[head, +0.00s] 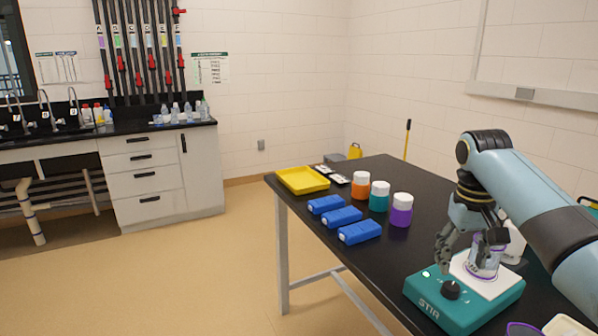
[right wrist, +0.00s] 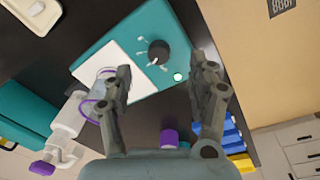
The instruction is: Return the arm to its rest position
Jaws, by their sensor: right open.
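My right arm comes in from the right in the head view. My right gripper (head: 468,250) points down over the teal stirrer (head: 465,317), near its black knob (head: 451,290) and a clear beaker (head: 484,266) on its white plate. In the right wrist view the two fingers of the right gripper (right wrist: 162,66) stand wide apart with nothing held between them. The stirrer's black knob (right wrist: 158,53) shows beyond the fingertips, and the beaker (right wrist: 93,104) is partly hidden behind the left finger. My left gripper is not in view.
On the black table (head: 330,240) stand orange (head: 361,188), teal (head: 379,198) and purple (head: 401,212) jars, blue blocks (head: 343,217) and a yellow tray (head: 302,180). A white bottle (head: 515,245) stands behind the gripper. Floor left of the table is clear.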

